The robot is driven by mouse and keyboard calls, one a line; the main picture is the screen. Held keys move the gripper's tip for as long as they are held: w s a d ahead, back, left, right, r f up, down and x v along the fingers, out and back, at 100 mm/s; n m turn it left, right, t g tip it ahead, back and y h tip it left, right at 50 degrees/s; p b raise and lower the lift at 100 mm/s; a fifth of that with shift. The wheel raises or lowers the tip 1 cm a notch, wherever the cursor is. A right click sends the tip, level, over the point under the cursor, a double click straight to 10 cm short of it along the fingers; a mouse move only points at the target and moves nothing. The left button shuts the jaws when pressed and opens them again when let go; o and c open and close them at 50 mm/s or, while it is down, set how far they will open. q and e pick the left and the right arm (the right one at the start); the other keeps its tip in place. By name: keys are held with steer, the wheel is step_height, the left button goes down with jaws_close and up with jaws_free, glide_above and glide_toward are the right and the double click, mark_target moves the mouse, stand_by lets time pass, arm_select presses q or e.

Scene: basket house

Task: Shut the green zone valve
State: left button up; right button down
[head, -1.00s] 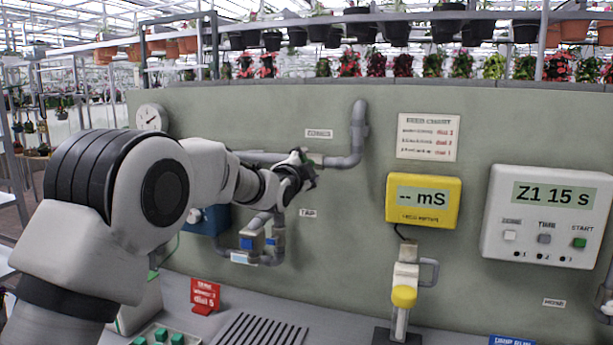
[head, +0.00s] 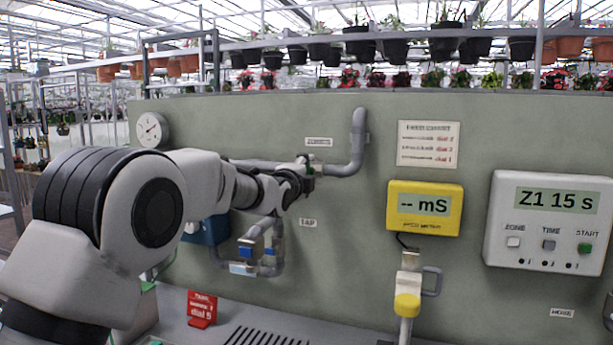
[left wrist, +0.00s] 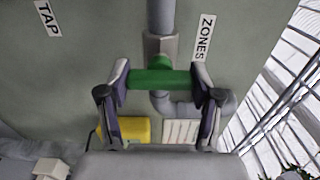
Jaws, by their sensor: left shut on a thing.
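The green zone valve has a bar-shaped green handle (left wrist: 160,79) on a grey pipe under the ZONES label. In the left wrist view the handle lies across the line of the pipe. My left gripper (left wrist: 160,82) is shut on it, one finger at each end of the bar. In the head view my left gripper (head: 306,176) is at the pipe below the ZONES label (head: 319,142), and it hides most of the valve. My right gripper is not in view.
A blue-handled tap (head: 246,252) hangs on pipes below my left gripper. A yellow meter (head: 424,208) and a white controller (head: 549,221) reading "Z1 15 s" are on the wall to the right. A round gauge (head: 152,130) is at the left. The wall between pipe and meter is clear.

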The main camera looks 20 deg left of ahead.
arm_select(q)
steer(key=o, duration=1.2)
steer(key=shift+a, duration=0.1)
steer(key=shift+c, duration=0.2)
steer(key=s, duration=1.2)
steer(key=shift+a, duration=0.2)
steer(key=shift+w, duration=0.1)
